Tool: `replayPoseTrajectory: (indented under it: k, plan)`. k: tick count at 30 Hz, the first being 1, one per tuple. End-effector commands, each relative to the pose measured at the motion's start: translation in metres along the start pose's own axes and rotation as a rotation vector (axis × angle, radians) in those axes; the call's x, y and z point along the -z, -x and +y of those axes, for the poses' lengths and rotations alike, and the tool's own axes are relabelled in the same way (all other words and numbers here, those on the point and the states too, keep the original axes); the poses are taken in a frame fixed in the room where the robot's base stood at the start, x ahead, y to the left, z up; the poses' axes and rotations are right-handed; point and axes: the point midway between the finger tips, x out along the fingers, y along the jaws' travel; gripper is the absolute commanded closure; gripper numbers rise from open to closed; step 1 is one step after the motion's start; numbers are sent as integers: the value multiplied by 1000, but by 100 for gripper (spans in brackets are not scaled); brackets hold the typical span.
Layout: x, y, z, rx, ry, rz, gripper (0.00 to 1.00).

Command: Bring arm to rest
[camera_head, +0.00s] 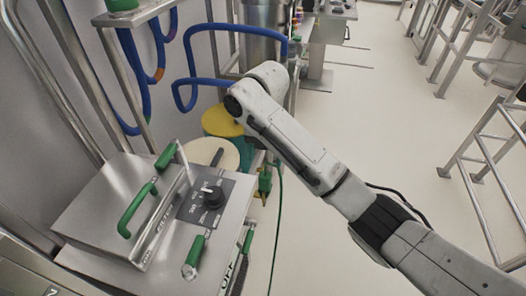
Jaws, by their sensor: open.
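My white and grey arm reaches from the lower right corner up to the centre, with a dark band around one of its links. Its far visible joint is near the top middle, in front of a steel vessel (262,20). My gripper does not show; it is out of view or hidden behind the arm, so I cannot see what is at its jaws. No bin can be made out for certain.
A steel machine (110,200) with green handles (137,210) and a black dial panel (206,196) stands at the left. Blue hoses (185,85) hang behind it. Yellow and cream round lids (221,122) lie beside the arm. Metal railings (490,170) stand right. The pale floor (400,130) between is clear.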

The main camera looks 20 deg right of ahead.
Motion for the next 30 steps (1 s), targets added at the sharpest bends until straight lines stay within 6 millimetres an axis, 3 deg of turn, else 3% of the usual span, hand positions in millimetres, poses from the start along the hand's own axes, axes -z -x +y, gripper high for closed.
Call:
replayPoseTrajectory:
  k: [8,11,17,23,30]
  plan:
    - [4,-4,1,-8,-16,5,30]
    - [21,-19,6,-44,-105,24,30]
    - [79,-63,6,-146,-487,106,30]
    - [132,-104,-23,-189,-958,193,30]
    - [189,-146,-96,-163,-1562,242,30]
